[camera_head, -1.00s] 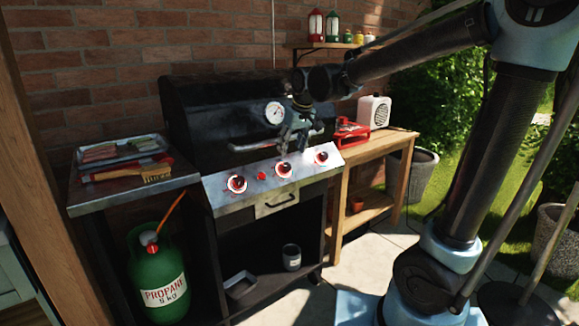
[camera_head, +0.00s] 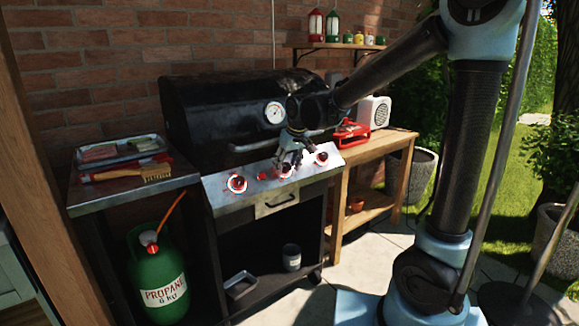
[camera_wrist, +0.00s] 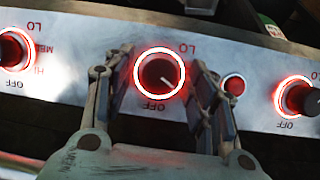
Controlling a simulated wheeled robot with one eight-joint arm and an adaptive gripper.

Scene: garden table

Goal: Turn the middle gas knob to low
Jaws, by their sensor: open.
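The middle gas knob (camera_head: 285,170) sits on the grill's sloped steel panel (camera_head: 215,201), partly behind my gripper (camera_head: 288,162) in the head view. In the wrist view the dark middle knob (camera_wrist: 160,75) has a glowing red-white ring. Its white pointer mark aims to the lower right, between the OFF label below and the LO label at upper right. My gripper (camera_wrist: 158,80) is open, with one finger on each side of the middle knob. I cannot tell whether the fingers touch it.
A left knob (camera_head: 236,183) and a right knob (camera_head: 321,158) flank it, both with lit rings. A small red button (camera_wrist: 234,85) lies close beside one finger. The grill lid handle (camera_head: 250,146) runs just above the panel.

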